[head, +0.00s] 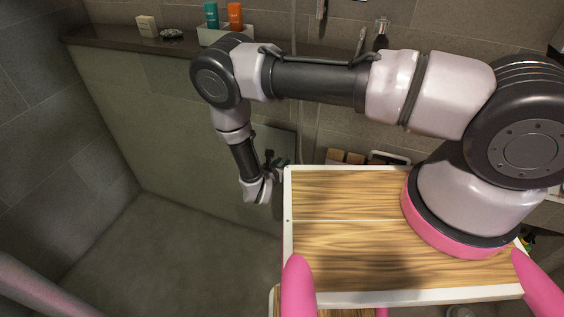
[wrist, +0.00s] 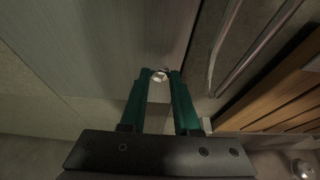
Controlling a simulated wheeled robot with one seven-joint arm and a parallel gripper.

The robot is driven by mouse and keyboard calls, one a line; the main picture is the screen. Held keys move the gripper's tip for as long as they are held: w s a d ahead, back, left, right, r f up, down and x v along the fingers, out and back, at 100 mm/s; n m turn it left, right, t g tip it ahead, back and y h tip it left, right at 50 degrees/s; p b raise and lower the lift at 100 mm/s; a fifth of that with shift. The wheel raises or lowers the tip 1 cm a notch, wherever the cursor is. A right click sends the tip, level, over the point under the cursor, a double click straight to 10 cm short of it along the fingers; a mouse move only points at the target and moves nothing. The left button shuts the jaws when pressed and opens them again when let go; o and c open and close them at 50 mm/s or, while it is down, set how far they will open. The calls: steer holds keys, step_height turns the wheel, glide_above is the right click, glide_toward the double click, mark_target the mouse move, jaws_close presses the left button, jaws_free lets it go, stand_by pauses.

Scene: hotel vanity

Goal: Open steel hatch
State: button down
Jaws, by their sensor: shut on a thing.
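The steel hatch (head: 284,141) is a flat grey panel low in the tiled wall, partly hidden behind my arm in the head view. In the wrist view its brushed grey face (wrist: 115,40) fills the upper left. My gripper (head: 271,161) is at the panel, left of the wooden top. In the wrist view its two teal fingers (wrist: 160,75) are shut on a small shiny knob (wrist: 160,76) at their tips. I cannot tell whether the hatch stands ajar.
A wooden top with white edges (head: 340,243) is close right of my gripper. A ledge (head: 130,42) above holds a tray (head: 222,36) with bottles (head: 235,15). Shiny rails (wrist: 235,50) run right of the panel. The floor at left is clear.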

steer(key=shift+a, duration=0.15)
steer(key=shift+s+a+m+h, duration=0.3)
steer(key=shift+s+a+h, duration=0.1)
steer(key=shift+s, duration=0.1)
steer(key=s+a+m+g+h, duration=0.6)
steer(key=s+a+m, duration=0.2)
steer(key=a, duration=0.4)
steer(key=shift+s+a+g+h, duration=0.4)
steer(key=shift+s, duration=0.1)
steer(key=c, duration=0.6)
jaws_free()
steer(key=shift+c, duration=0.2)
steer(key=shift+s+a, duration=0.1)
